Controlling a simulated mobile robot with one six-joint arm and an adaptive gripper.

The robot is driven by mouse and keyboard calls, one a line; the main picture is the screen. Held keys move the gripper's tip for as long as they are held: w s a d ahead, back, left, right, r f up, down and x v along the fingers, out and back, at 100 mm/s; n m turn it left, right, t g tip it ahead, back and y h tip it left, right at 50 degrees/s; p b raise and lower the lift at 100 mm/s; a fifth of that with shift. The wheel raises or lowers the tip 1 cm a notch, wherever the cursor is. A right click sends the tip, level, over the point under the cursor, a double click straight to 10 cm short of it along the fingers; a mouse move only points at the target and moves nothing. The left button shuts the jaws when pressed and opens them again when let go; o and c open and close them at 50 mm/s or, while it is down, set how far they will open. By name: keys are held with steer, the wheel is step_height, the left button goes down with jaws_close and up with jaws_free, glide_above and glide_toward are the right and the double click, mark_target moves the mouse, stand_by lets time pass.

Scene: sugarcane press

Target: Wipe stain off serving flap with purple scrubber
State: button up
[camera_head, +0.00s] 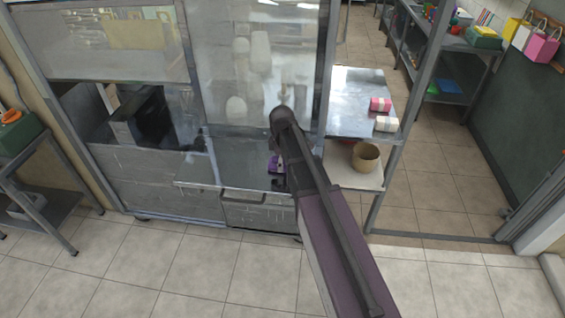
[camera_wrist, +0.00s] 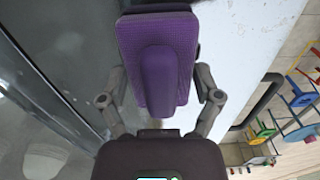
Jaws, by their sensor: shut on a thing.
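The purple scrubber (camera_wrist: 157,60) has a flat pad and a raised handle, and fills the upper middle of the wrist view. My gripper (camera_wrist: 160,88) is shut on it, one finger on each side. In the head view, a small part of the scrubber (camera_head: 274,164) shows just left of my gripper (camera_head: 283,180), over the right part of the grey metal serving flap (camera_head: 225,172) of the press stall. My arm covers the flap's right end. I cannot make out a stain on the visible part of the flap. Whether the scrubber touches the flap cannot be told.
A glass panel (camera_head: 215,60) rises behind the flap. To the right, a metal counter (camera_head: 350,90) bears a pink pack (camera_head: 380,104) and a white pack (camera_head: 386,124). A tan pot (camera_head: 366,157) stands on a lower shelf. The tiled floor (camera_head: 180,265) in front is clear.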

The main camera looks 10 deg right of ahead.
mark_target(271, 161)
steer(key=shift+a, duration=0.15)
steer(key=shift+w+a+r, duration=0.1)
steer(key=shift+w+a, duration=0.25)
steer(key=shift+a, duration=0.55)
steer(key=shift+w+a, duration=0.3)
steer(key=shift+a, duration=0.6)
steer(key=shift+a, duration=0.1)
steer(key=shift+w+a, duration=0.3)
steer(key=shift+a, duration=0.6)
steer(key=shift+w+a, duration=0.3)
steer(key=shift+a, duration=0.55)
steer(key=shift+d, duration=0.15)
steer(key=shift+s+d, duration=0.35)
steer(key=shift+d, duration=0.55)
steer(key=shift+s+d, duration=0.3)
steer(key=shift+d, duration=0.55)
